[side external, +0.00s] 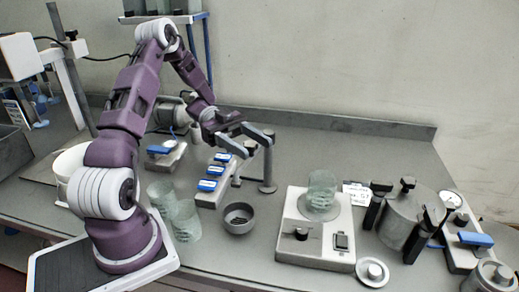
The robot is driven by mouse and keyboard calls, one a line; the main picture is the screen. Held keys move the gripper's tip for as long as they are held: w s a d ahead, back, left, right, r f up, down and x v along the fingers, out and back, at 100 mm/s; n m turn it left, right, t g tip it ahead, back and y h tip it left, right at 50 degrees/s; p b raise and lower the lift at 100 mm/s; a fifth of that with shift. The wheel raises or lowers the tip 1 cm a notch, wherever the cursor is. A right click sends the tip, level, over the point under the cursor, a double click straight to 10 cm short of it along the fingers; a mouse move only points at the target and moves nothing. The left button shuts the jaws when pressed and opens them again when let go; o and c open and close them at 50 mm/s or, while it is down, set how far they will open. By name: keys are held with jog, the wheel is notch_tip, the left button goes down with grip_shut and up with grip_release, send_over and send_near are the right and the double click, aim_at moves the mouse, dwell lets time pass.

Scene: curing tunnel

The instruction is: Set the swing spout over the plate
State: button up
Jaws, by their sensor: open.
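A slim grey upright post (268,172) on a round foot stands mid-bench and looks like the swing spout's stand. I cannot tell whether a finger touches the post or spout. The white plate unit (292,247), with a dark knob and switch, stands to the right and nearer the camera. A clear glass beaker (321,190) stands on its plate.
A dark bowl (238,219) and glass beakers (185,221) stand nearer the camera, left of the plate unit. A blue-topped block row (211,181) lies left of the post. A metal pot (401,217) with dark clamps stands right. Bench behind the post is clear.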

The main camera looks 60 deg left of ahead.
jog(key=shift+w+d, duration=0.15)
jog(key=shift+d, duration=0.6)
jog(key=shift+w+d, duration=0.1)
jog(key=shift+d, duration=0.6)
grip_shut()
